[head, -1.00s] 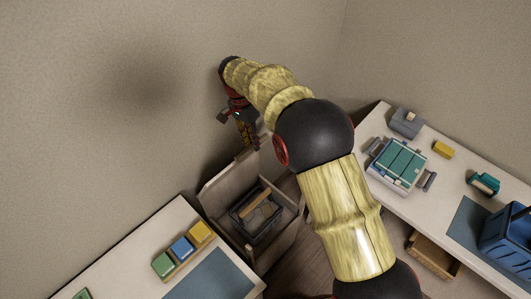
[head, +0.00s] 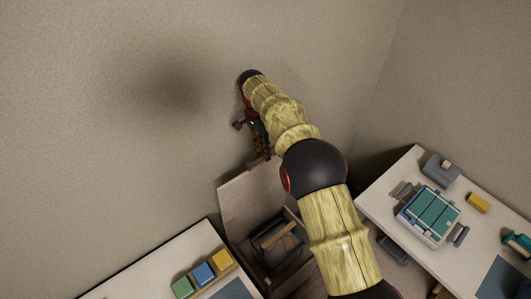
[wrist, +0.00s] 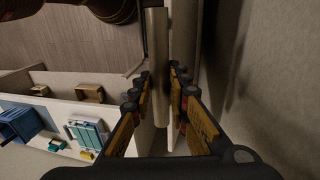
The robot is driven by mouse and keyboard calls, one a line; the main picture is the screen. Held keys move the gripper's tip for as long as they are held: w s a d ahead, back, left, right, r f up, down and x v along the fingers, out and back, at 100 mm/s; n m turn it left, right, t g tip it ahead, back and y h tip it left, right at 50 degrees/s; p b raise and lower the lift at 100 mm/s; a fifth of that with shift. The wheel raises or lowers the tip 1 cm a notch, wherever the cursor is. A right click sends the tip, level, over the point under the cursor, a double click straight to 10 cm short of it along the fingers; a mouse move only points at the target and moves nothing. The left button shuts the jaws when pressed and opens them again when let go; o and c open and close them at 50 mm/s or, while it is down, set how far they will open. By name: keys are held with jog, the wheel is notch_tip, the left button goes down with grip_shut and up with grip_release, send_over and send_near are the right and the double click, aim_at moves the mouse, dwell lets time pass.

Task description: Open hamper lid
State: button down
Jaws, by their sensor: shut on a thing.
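The hamper (head: 258,262) is a pale wooden box in the corner between two tables. Its lid (head: 248,200) stands raised at the wall side, so the inside shows from above. My gripper (head: 264,150) is at the lid's upper edge. In the wrist view, my gripper (wrist: 160,98) has its dark and yellow fingers on both sides of a pale upright panel, the lid (wrist: 160,75), and is shut on it. The right part of the hamper is hidden behind my arm in the head view.
A dark basket (head: 265,265) sits inside the hamper. The left table (head: 160,262) holds yellow, blue and green blocks. The right table (head: 385,203) holds a teal-topped item (head: 430,213) and a grey box (head: 440,167). The wall is close behind the lid.

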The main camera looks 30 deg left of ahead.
jog(key=shift+x, duration=0.8)
jog(key=c, duration=2.2)
grip_release()
jog(key=shift+s, duration=0.15)
jog(key=shift+o, duration=1.4)
jog(key=shift+w+a, duration=0.25)
jog(key=shift+a, duration=0.05)
jog(key=shift+o, duration=1.2)
jog(key=shift+d+r, duration=0.2)
jog(key=shift+r, duration=0.15)
jog(key=shift+a, duration=0.1)
jog(key=v, duration=0.7)
jog(key=shift+w+r, duration=0.15)
jog(key=shift+a, duration=0.15)
